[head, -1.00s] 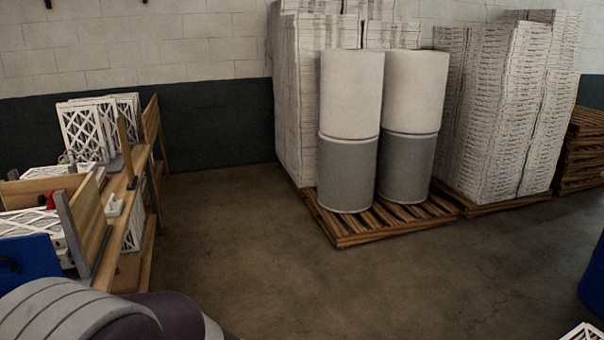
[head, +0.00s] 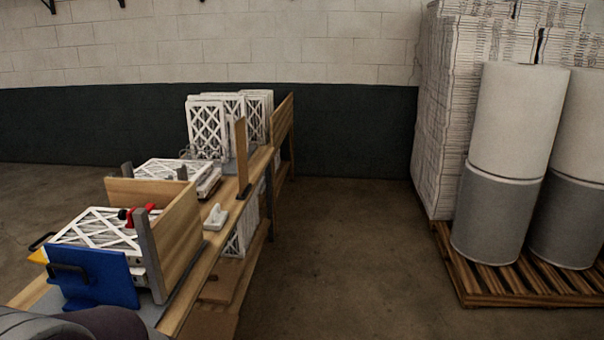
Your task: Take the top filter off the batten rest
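White filters with lattice faces are on a wooden bench (head: 222,240) in the left half of the head view. Several upright filters (head: 208,128) stand in a row at its far end. A flat pile of filters (head: 165,171) lies mid-bench, partly hidden by a wooden panel. Nearer, a filter (head: 98,229) lies flat between wooden boards (head: 177,233), behind a blue plate with a handle (head: 97,276). I cannot tell which of these supports is the batten rest. Part of my own arm shows at the bottom left; neither gripper is in view.
A red clamp-like part (head: 136,213) sits by the near filter. A small white tool (head: 215,217) lies on the bench edge. A wooden post (head: 241,157) stands beyond it.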

